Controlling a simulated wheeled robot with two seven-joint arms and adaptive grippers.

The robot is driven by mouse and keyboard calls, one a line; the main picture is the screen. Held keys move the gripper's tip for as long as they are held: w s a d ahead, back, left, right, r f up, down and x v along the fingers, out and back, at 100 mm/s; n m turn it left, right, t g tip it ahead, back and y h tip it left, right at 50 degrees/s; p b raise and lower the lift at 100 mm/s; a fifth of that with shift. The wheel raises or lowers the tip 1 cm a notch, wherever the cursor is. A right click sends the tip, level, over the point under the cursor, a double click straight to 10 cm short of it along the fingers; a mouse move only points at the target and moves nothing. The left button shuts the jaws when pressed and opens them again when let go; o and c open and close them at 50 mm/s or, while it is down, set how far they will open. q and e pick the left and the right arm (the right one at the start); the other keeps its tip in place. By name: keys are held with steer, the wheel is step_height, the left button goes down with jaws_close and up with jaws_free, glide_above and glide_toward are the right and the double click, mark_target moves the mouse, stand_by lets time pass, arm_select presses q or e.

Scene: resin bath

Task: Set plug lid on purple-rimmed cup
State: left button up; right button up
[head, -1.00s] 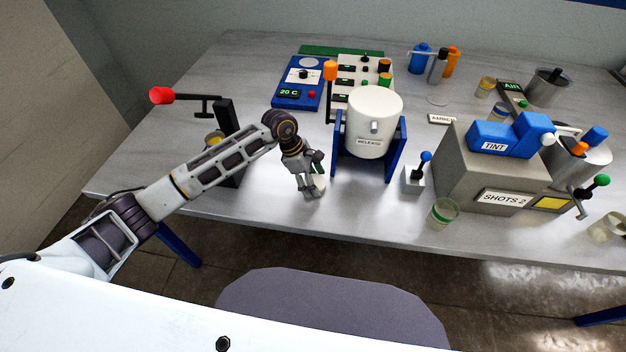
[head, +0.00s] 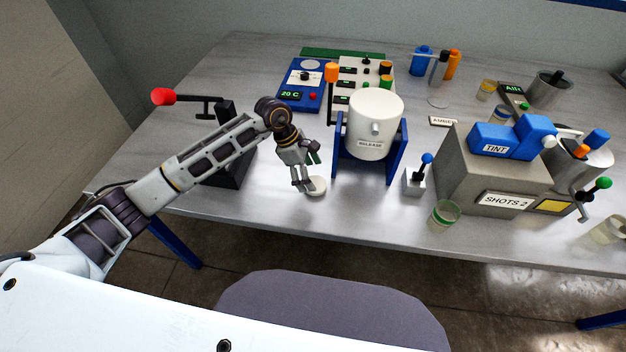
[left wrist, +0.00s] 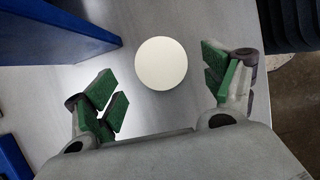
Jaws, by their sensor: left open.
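A round, pale cream disc, which looks like the plug lid (head: 317,186), lies flat on the table near the front edge, left of the white tank's stand. It also shows whole in the left wrist view (left wrist: 161,63). My left gripper (head: 307,174) is open and empty just above and left of the disc; in the left wrist view its green-padded fingers stand apart, one on each side of it. I cannot make out a purple rim on any cup. A clear cup with a green rim (head: 445,213) stands near the front edge. My right gripper is not in view.
The white tank (head: 374,125) on its blue stand (head: 400,150) is close right of my left gripper. A black lever press (head: 231,175) stands behind my left forearm. The grey SHOTS 2 dispenser (head: 480,170) is farther right. Bare table lies around the disc.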

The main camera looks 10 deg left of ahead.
arm_select(q)
steer(key=v, duration=0.8)
steer(key=shift+b, duration=0.45)
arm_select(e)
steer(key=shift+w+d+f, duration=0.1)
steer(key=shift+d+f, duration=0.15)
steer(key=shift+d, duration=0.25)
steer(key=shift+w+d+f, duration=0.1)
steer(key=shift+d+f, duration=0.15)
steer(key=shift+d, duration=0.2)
arm_select(q)
steer(key=shift+r, duration=0.1)
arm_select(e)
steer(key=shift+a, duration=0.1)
